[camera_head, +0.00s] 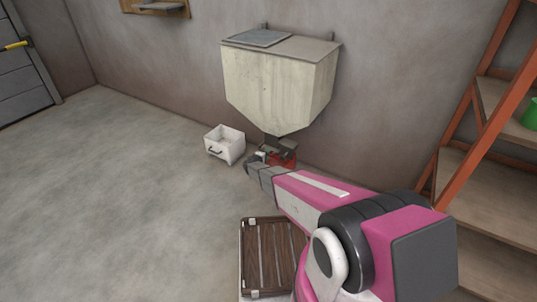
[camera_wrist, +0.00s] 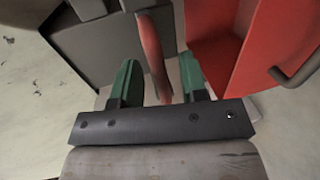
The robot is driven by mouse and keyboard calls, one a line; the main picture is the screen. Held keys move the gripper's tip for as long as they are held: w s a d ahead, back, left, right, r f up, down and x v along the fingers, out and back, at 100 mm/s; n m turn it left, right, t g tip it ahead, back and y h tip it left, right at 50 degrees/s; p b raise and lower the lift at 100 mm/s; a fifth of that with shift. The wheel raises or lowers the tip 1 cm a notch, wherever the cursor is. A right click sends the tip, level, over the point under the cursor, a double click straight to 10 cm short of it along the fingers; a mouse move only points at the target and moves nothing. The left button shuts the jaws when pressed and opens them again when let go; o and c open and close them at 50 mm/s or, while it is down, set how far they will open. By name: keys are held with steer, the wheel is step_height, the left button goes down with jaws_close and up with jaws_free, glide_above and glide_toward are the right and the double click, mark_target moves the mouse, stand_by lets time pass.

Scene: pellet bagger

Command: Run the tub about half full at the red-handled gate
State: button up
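The pale hopper (camera_head: 278,85) hangs on the back wall, with a dark gate body (camera_head: 283,146) at its bottom. The dark gate body also shows in the wrist view (camera_wrist: 105,45). The gate's red handle (camera_wrist: 153,55) stands between the two green fingers of my gripper (camera_wrist: 160,72). The fingers are apart, with a visible gap beside the handle, so my gripper looks open around it. A red tub (camera_wrist: 225,55) with a grey handle is close on the right in the wrist view; in the head view it is partly hidden below the hopper. Its fill is not visible.
A white open box (camera_head: 225,150) with a dark handle sits on the floor left of the hopper. A brown slatted case (camera_head: 245,262) lies in front, beside my arm. An orange-framed shelf (camera_head: 480,130) stands at right. The left floor is clear.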

steer(key=shift+x, duration=1.4)
jaws_close()
steer(key=f+v, duration=0.1)
steer(key=v, duration=0.5)
steer(key=shift+f, duration=0.25)
jaws_free()
steer(key=shift+s+r, duration=0.1)
